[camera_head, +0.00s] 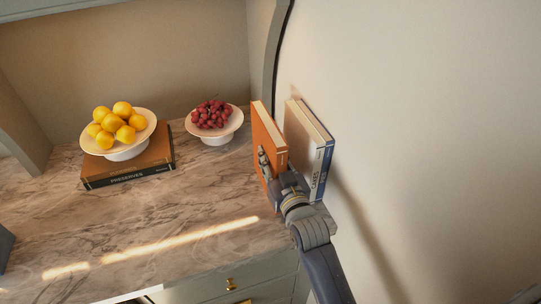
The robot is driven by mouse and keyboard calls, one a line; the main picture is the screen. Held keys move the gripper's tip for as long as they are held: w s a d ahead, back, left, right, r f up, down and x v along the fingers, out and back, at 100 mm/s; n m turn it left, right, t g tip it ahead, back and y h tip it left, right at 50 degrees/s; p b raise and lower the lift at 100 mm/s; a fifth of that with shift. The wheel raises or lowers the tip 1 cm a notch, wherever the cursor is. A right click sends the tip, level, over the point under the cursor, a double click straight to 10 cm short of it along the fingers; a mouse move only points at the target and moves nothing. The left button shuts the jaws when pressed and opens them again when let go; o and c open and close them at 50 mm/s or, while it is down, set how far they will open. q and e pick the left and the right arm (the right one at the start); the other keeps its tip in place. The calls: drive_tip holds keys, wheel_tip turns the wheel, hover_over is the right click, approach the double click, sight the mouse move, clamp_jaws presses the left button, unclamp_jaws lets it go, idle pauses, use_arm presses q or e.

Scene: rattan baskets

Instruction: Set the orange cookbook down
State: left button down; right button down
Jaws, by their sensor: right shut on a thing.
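The orange cookbook (268,135) stands upright at the right end of the marble counter, its orange cover facing left. My right gripper (272,167) is shut on it near its front lower part, with one finger showing against the orange cover. I cannot tell whether the book's bottom edge touches the counter. My left gripper is not in view.
A white-and-blue pair of upright books (310,145) stands right beside the orange one, against the wall. A bowl of red grapes (214,137) stands to its left. A bowl of yellow fruit (125,153) sits on a flat brown book (152,165). The counter's front middle (150,220) is clear.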

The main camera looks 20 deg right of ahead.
drive_tip(key=shift+s+a+r, duration=0.1)
drive_tip(key=shift+r, duration=0.2)
drive_tip(key=shift+s, duration=0.1)
drive_tip(key=c, duration=1.4)
unclamp_jaws()
drive_tip(key=shift+f, duration=0.4)
drive_tip(key=shift+o, duration=0.2)
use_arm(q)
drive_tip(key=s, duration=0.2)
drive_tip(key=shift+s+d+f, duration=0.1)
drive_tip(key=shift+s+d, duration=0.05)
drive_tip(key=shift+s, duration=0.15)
use_arm(e)
drive_tip(key=shift+r, duration=0.1)
